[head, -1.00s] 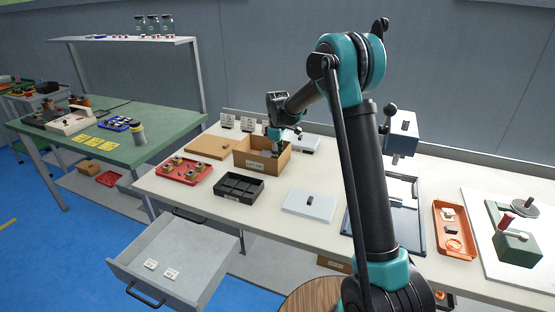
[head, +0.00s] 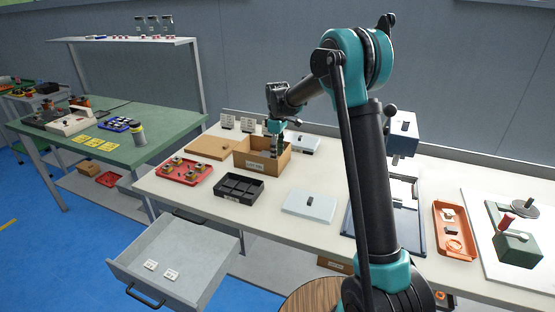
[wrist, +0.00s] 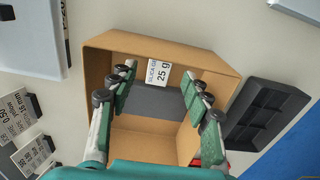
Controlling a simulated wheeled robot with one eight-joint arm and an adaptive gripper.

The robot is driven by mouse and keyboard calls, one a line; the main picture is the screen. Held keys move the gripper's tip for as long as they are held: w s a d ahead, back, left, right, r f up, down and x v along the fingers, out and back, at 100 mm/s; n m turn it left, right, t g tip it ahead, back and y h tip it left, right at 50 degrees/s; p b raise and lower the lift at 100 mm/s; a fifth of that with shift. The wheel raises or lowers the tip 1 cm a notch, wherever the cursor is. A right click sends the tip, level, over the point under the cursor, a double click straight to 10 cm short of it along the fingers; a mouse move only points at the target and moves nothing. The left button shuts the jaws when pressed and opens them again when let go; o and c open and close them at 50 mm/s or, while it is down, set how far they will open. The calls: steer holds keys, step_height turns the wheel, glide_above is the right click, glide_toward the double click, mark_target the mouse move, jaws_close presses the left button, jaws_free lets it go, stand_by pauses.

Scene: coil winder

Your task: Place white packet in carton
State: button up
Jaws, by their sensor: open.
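The carton (head: 248,164) is an open brown box on the white bench in the head view. Its walls also surround the fingers in the wrist view (wrist: 205,60). My gripper (head: 278,150) points down into the carton; in the wrist view its fingers (wrist: 162,84) are spread wide apart with nothing gripped. The white packet (wrist: 158,76), printed "SILICA GEL 25 g", is inside the carton near one wall, just beyond the fingertips. A dark grey block (wrist: 155,102) lies beside it in the carton. I cannot tell whether the packet lies flat or leans. The head view hides it.
An open drawer (head: 205,255) holds two white labels or packets (head: 150,264). A red tray (head: 168,174) and a black divided tray (head: 226,192) stand near the carton. Upright label cards (head: 226,121) stand behind it. A pale lidded case (head: 310,204) lies to the right.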

step_height(320, 180, up, 9)
steer(key=shift+f, duration=0.2)
stand_by(0.3)
